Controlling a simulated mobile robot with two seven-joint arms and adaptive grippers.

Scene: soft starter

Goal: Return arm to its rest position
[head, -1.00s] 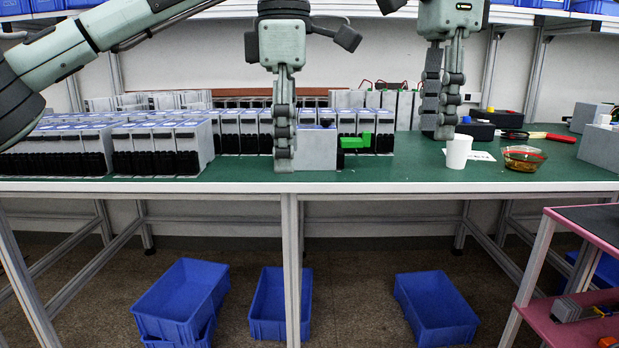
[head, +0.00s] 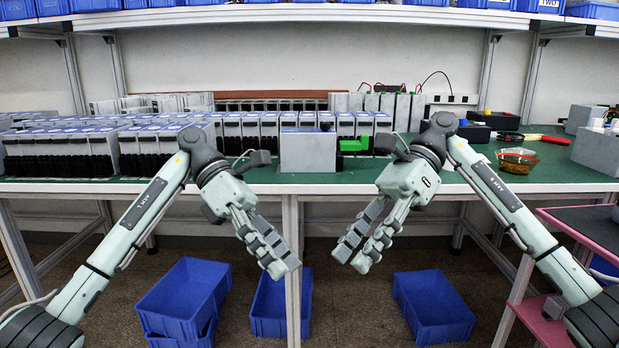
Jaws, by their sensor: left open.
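Both my arms hang in front of the workbench's near edge, elbows raised and grippers angled down and inward. My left gripper (head: 270,258) is empty, its fingertips below the bench top at centre left. My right gripper (head: 352,258) mirrors it at centre right. Its fingers show a narrow gap with nothing between them. Neither gripper touches the bench or the other gripper. A grey box (head: 308,152) stands at the bench's front edge, above and behind the grippers. A green part (head: 368,147) is just right of it.
The green bench (head: 330,178) carries rows of grey-and-black units (head: 150,150) at left. Blue bins (head: 435,308) sit on the floor underneath. A pink cart (head: 570,240) is close to my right arm. Space between the grippers is clear.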

